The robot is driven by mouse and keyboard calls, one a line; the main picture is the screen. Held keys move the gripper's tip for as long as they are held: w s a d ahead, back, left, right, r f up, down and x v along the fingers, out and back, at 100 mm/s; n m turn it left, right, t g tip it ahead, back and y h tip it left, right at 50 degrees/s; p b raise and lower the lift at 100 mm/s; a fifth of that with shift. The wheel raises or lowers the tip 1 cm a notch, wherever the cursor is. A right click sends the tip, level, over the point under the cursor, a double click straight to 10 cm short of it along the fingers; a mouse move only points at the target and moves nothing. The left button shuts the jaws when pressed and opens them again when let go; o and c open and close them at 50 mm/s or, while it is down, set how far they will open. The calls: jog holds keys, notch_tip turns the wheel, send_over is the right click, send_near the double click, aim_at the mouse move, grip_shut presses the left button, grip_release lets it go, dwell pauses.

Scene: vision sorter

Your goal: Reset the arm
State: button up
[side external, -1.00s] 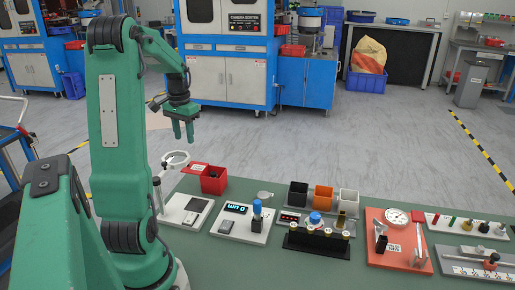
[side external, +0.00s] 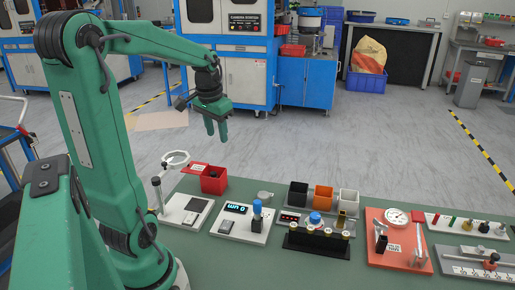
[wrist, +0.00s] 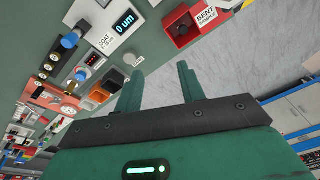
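My green arm (side external: 85,130) rises at the left in the side external view, its upper link leaning left and its forearm reaching right. My gripper (side external: 216,133) hangs at the arm's end, fingers down, above the far edge of the table. In the wrist view my gripper (wrist: 158,88) has its two fingers spread apart with nothing between them. It touches nothing that I can see.
The green table (side external: 205,262) holds a red bin (side external: 213,182), a display block (side external: 237,212), black, orange (side external: 323,197) and white bins, a black rack (side external: 318,245) and a red dial-gauge plate (side external: 385,225). A ring stand (side external: 175,160) stands at the left. The air around my gripper is clear.

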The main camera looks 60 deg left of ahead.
jog(key=s+d+r+m+t, duration=0.1)
jog(key=s+d+m+t, duration=0.1)
jog(key=d, duration=0.9)
jog(key=s+d+r+m+t+h, duration=0.1)
jog(key=s+d+m+t, duration=0.1)
jog(key=d, duration=0.9)
jog(key=shift+s+d, duration=0.15)
jog(key=shift+s, duration=0.5)
